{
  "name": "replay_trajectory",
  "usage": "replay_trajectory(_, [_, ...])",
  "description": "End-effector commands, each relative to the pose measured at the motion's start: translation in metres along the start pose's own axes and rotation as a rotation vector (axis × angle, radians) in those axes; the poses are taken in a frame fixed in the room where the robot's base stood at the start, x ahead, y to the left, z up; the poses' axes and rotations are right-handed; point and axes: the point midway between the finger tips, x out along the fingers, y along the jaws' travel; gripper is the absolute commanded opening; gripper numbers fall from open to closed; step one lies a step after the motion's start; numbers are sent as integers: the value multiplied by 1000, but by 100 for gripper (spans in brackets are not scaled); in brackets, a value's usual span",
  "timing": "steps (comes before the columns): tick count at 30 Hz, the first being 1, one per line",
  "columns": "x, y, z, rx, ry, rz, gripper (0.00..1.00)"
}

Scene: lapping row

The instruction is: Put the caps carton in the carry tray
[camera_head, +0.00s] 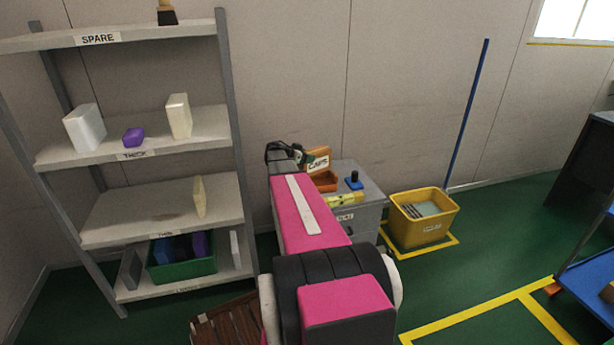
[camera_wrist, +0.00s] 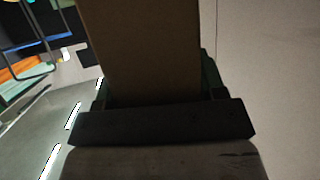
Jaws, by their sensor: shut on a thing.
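The caps carton (camera_head: 317,161) is an orange-brown box with a white CAPS label. My gripper (camera_head: 290,154) is shut on it and holds it upright, at the top of the grey cabinet in the picture. In the wrist view the carton (camera_wrist: 140,50) fills the space beyond the dark gripper (camera_wrist: 160,122), and its lower end is hidden by the gripper. An orange open container (camera_head: 325,182) shows just below the carton on the cabinet, partly hidden by my arm. I cannot tell for sure whether it is the carry tray, or whether the carton touches it.
The grey cabinet (camera_head: 370,192) also bears a blue-and-black item (camera_head: 354,181) and a yellow item (camera_head: 346,199). A yellow bin (camera_head: 424,229) stands to the right on the floor. A shelf rack (camera_head: 160,225) stands at left, and a blue trolley (camera_head: 590,285) at right.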

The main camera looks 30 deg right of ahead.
Motion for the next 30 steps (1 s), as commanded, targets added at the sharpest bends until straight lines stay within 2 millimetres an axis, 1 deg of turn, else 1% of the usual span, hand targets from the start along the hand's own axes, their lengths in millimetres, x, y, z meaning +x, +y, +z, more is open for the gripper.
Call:
replay_trajectory(3, [9, -1, 21, -2, 1, 0, 31])
replay_trajectory(6, [14, -1, 34, 0, 1, 0, 31])
replay_trajectory(11, [19, -1, 46, -1, 1, 0, 31])
replay_trajectory(18, [30, -1, 73, -1, 1, 0, 31])
replay_trajectory(28, [31, 0, 75, 1, 1, 0, 31])
replay_trajectory(29, [31, 0, 76, 1, 0, 0, 67])
replay_trajectory(30, [31, 0, 76, 1, 0, 0, 80])
